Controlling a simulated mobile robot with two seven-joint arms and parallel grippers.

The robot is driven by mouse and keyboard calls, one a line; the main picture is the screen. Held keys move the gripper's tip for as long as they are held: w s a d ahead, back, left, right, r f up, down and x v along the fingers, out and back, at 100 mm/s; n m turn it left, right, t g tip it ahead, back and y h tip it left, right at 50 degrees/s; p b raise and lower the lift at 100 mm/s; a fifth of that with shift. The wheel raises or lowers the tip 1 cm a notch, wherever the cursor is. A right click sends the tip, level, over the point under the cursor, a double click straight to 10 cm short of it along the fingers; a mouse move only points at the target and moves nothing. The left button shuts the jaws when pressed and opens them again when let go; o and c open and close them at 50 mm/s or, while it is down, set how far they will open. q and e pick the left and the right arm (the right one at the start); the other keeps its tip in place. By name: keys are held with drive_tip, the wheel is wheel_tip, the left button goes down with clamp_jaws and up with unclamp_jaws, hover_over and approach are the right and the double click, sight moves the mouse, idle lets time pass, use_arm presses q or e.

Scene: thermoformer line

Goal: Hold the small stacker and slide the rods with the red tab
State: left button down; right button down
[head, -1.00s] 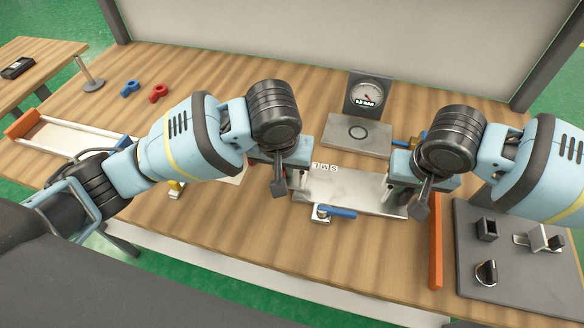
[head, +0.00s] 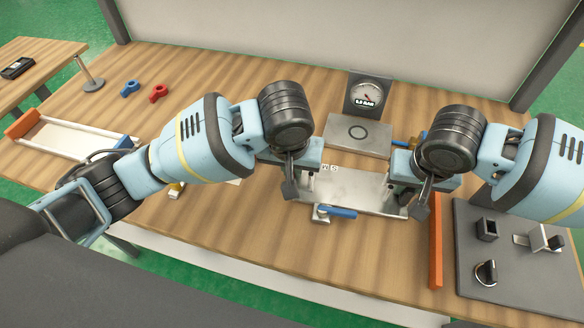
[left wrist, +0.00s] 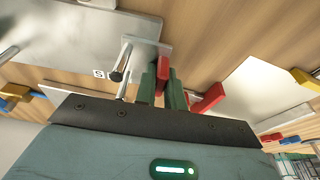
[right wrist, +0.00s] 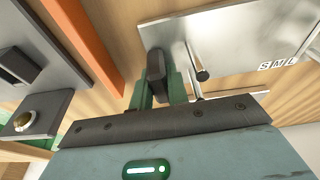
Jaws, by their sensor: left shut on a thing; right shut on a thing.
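The small stacker (head: 365,187) is a metal plate on the bench with letter tiles along its far edge. Its plate also shows in the right wrist view (right wrist: 232,38). Two short metal rods (left wrist: 121,74) stand at its left side, beside my left gripper (left wrist: 164,82). That gripper is shut on the red tab (left wrist: 162,72); the fingertips are at the plate's left end in the head view (head: 290,190). My right gripper (right wrist: 158,88) is shut on a dark grip (right wrist: 156,66) at the stacker's right end. The hands partly hide both ends.
A blue-handled clamp (head: 337,211) is at the stacker's front edge. A gauge (head: 368,96) stands behind it. An orange bar (head: 436,240) and a grey control panel (head: 520,280) lie right. A white tray (head: 70,139) and red (head: 158,93) and blue (head: 130,88) pieces lie left.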

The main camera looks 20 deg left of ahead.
use_arm(q)
drive_tip(key=shift+d, duration=1.2)
use_arm(e)
drive_tip(key=shift+a, duration=0.1)
use_arm(q)
drive_tip(key=c, duration=1.4)
unclamp_jaws()
drive_tip(key=shift+a, duration=0.1)
drive_tip(key=v, duration=1.2)
drive_tip(key=shift+r, duration=0.15)
drive_tip(key=w+v, duration=0.1)
drive_tip(key=v, duration=0.6)
drive_tip(key=shift+w+r, duration=0.4)
drive_tip(key=shift+r, duration=0.1)
